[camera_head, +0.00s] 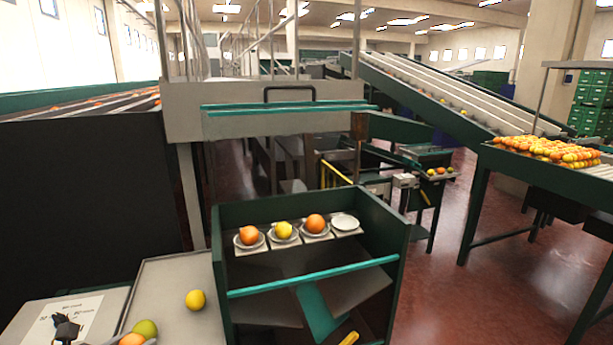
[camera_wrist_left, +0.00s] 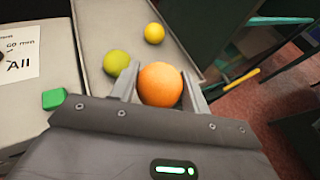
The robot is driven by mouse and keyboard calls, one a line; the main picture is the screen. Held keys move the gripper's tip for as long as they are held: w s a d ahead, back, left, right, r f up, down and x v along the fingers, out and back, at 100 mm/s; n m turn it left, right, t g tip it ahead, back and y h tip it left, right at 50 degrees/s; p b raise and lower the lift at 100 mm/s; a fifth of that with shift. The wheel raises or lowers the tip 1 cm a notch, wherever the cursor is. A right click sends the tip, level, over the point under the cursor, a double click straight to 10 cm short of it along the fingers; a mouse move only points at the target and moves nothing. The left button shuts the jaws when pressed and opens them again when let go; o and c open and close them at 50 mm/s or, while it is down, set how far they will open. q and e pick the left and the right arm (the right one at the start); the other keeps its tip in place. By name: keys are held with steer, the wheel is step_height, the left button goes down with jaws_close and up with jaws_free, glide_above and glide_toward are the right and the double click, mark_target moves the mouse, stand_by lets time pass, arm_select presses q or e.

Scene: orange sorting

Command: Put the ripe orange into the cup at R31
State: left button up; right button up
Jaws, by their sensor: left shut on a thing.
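My left gripper (camera_wrist_left: 160,82) is shut on an orange fruit, the ripe orange (camera_wrist_left: 161,85), low over the grey tray (camera_wrist_left: 95,30). The orange also shows at the bottom edge of the head view (camera_head: 132,340), where most of the gripper is cut off. Four cups stand in a row on the green rack (camera_head: 230,216). From the left, they hold an orange (camera_head: 248,235), a yellow fruit (camera_head: 283,229) and another orange (camera_head: 315,223); the rightmost white cup (camera_head: 345,222) is empty. No R31 label is readable. My right gripper is not in view.
A green fruit (camera_head: 145,329) and a yellow fruit (camera_head: 195,300) lie on the tray near the held orange. A teal bar (camera_head: 315,277) crosses the rack's front below the cups. Left of the tray, a printed sheet (camera_head: 62,325) lies on a grey surface.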

arm_select(q)
steer(key=s+d+f+m+g+h, duration=0.1)
steer(key=d+f+m+g+h, duration=0.15)
steer(key=d, duration=0.55)
steer(key=s+d+f+m+g+h, duration=0.1)
steer(key=d+f+m+h, duration=0.3)
steer(key=d, duration=0.5)
steer(key=d+r+m+g+h+b, duration=0.1)
steer(key=d+r, duration=0.3)
steer(key=d, duration=0.7)
steer(key=shift+s+m+g+h+b, duration=0.15)
steer(key=shift+m+g+h+b, duration=0.15)
steer(key=shift+m+g+h, duration=0.2)
